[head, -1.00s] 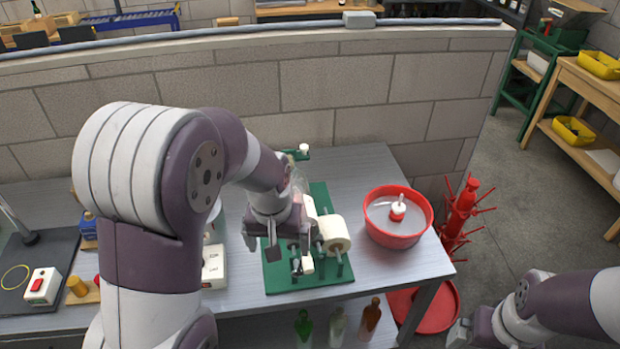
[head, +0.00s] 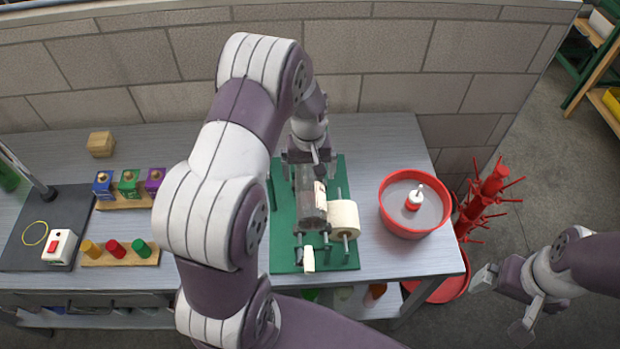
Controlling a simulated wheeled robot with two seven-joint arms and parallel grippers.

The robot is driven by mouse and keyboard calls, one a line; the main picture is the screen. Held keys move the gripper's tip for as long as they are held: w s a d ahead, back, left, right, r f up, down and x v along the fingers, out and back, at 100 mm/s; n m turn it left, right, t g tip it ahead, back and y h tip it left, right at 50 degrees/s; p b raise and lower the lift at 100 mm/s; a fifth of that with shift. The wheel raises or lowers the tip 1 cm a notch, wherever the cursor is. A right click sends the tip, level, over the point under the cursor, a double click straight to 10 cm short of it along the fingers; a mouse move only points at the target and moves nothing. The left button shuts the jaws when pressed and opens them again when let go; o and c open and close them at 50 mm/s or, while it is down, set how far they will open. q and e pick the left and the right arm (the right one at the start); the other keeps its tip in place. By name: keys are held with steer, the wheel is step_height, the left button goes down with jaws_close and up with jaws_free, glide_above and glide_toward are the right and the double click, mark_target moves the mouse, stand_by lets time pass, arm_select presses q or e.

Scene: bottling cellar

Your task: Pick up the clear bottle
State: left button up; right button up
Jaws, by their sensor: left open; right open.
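A see-through, greyish bottle, apparently the clear bottle (head: 312,208), lies lengthwise on the green labelling machine (head: 283,240). A cream label patch shows on its right side. My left gripper (head: 309,168) is open at the far end of the bottle, its fingers to either side. I cannot tell whether they touch it. The bottle's far end is hidden by the gripper. My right gripper (head: 503,304) is open and empty, off the bench's right end.
A cream label roll (head: 343,218) sits right of the bottle. A red basin (head: 386,214) holds a white-and-red fitting. A red bottle tree (head: 484,205) stands beside the bench (head: 400,145). Coloured blocks (head: 129,184) and a switch box (head: 60,248) are at left. A wall runs behind.

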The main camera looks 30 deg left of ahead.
arm_select(q)
step_height(320, 180, down, 4)
steer(key=shift+d+f+p, duration=0.1)
steer(key=shift+f+p, duration=0.15)
steer(key=shift+p, duration=0.5)
steer(key=shift+s, duration=0.1)
steer(key=shift+c, duration=0.9)
steer(key=c, duration=1.5)
steer(key=shift+r, duration=0.1)
jaws_close()
